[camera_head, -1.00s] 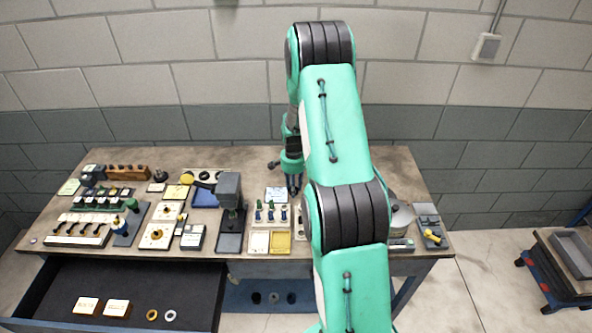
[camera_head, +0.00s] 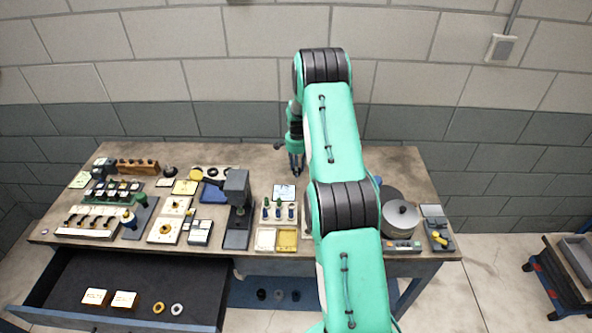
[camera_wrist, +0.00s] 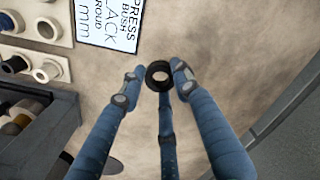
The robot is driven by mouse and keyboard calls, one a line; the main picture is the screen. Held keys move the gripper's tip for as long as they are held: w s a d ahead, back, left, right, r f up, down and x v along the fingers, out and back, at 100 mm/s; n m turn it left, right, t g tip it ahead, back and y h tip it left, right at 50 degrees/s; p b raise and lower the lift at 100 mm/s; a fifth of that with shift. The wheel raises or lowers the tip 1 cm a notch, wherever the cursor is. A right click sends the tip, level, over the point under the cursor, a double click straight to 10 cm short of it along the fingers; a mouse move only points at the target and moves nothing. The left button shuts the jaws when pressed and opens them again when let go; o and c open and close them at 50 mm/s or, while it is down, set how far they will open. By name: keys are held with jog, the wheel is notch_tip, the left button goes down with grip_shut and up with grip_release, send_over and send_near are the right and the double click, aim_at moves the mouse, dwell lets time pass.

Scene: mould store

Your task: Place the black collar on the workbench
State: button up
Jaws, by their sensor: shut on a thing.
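The black collar (camera_wrist: 158,75) is a small dark ring, seen in the wrist view between the tips of my blue fingers. My gripper (camera_wrist: 155,85) is shut on it. Bare, stained workbench top (camera_wrist: 200,35) shows behind the collar; I cannot tell if the collar touches it. In the head view my gripper (camera_head: 296,168) points down over the clear back middle of the workbench (camera_head: 255,160). The collar is too small to make out there.
A dark press (camera_head: 237,205) stands left of my gripper. A grey round pot (camera_head: 400,216) stands right. The drawer (camera_head: 130,290) is open in front.

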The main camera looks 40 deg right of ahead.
jog(key=shift+w+d+f, duration=0.1)
jog(key=shift+w+d, duration=0.4)
jog(key=shift+w, duration=0.2)
jog(key=shift+w+d+f, duration=0.1)
jog(key=shift+w+d, duration=0.35)
jog(key=shift+w, duration=0.25)
jog(key=shift+f, duration=1.75)
jog(key=shift+f, duration=0.1)
jog(key=o, duration=1.2)
jog(key=shift+r, duration=6.1)
